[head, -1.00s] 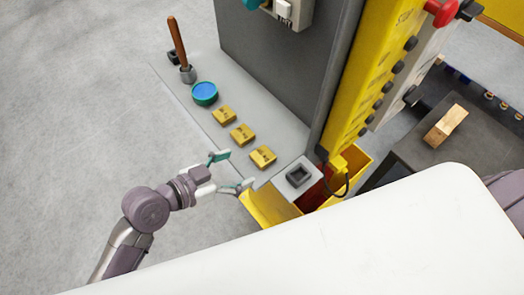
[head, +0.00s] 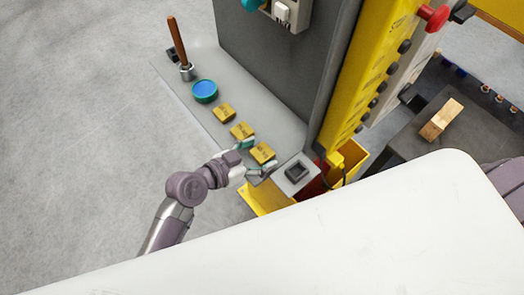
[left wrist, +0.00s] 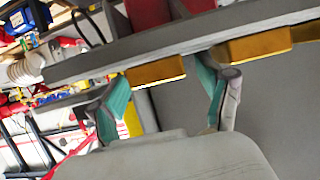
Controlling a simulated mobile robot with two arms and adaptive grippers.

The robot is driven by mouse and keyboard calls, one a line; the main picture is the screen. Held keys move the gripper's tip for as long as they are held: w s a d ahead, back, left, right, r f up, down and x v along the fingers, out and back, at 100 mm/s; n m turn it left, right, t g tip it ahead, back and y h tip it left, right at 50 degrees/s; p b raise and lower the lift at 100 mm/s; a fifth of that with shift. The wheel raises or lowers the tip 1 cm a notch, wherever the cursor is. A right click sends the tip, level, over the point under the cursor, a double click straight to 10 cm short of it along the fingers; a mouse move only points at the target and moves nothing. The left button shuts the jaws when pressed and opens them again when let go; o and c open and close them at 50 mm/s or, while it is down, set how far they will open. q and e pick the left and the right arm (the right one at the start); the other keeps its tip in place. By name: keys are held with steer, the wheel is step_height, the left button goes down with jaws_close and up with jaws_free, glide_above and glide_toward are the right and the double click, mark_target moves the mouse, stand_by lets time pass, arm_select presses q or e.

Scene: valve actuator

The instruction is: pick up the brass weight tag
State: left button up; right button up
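Three brass weight tags lie in a row on the grey shelf: the near one (head: 262,153), the middle one (head: 242,131) and the far one (head: 223,112). My left gripper (head: 254,158) is at the near tag, its teal-padded fingers spread on either side of it. In the left wrist view a brass tag (left wrist: 155,72) shows between the open fingertips (left wrist: 165,88), with gaps visible. A second tag (left wrist: 252,46) shows to the right, beyond the right finger. I cannot tell whether either finger touches the near tag. My right gripper is not in view.
A square dark socket (head: 297,172) sits by the near end of the shelf (head: 215,70). A blue-topped round container (head: 204,91) and a wooden-handled tool (head: 178,45) stand farther along. The grey panel (head: 270,65) rises behind. A wooden block (head: 441,118) lies at right.

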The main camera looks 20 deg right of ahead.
arm_select(q)
steer(key=c, duration=1.1)
steer(key=shift+r, duration=0.1)
